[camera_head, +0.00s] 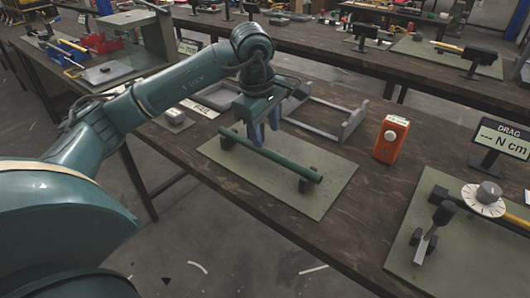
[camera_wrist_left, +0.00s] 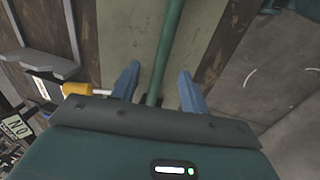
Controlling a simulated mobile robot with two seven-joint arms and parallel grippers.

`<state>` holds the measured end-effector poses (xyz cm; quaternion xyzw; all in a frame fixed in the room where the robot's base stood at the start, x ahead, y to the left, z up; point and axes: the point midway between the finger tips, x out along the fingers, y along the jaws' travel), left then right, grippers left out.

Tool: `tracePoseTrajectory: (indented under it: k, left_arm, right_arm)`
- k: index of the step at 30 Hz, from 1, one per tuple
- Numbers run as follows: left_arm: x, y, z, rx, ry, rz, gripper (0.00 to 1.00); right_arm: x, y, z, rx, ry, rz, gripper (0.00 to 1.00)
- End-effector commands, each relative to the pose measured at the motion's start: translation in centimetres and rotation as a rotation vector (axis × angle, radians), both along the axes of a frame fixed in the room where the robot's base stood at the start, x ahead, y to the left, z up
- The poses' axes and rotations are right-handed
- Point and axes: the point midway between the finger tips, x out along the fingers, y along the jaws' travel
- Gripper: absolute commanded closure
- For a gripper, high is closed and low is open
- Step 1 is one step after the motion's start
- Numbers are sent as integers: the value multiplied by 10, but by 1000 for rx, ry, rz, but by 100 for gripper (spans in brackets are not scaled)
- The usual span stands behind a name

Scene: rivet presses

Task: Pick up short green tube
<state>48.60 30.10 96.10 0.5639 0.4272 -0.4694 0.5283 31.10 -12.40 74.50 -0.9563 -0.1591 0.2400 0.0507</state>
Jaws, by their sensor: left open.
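A green tube (camera_head: 283,161) lies across two dark supports on a grey-green mat (camera_head: 231,172) in the head view. My left gripper (camera_head: 264,134) is above the tube, toward its left half, pointing down with blue fingers. In the left wrist view the tube (camera_wrist_left: 167,50) runs between the two open fingers of the gripper (camera_wrist_left: 158,88), with a gap on each side. I cannot tell whether the fingers reach down past the tube. My right gripper is not in view.
An orange box (camera_head: 391,139) with a white knob stands right of the mat. A grey frame (camera_head: 338,125) lies behind the mat. A drag display (camera_head: 502,139) and a dial (camera_head: 488,193) on another mat are at the right.

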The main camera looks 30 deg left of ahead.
Motion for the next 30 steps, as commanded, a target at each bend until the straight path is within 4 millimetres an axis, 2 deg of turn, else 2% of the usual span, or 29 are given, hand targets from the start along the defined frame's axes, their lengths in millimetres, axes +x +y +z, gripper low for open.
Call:
tracePoseTrajectory:
  k: [5, 13, 23, 30]
  left_arm:
    - [1, 0, -13, 0, 2, 0, 55]
    - [5, -1, -51, -1, 3, 1, 55]
    - [7, -1, -58, -1, -1, 0, 55]
    - [7, -1, -57, -1, -1, 0, 75]
  right_arm:
    - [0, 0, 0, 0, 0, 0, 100]
    - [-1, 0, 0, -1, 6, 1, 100]
    - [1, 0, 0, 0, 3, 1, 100]
    - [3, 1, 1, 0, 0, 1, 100]
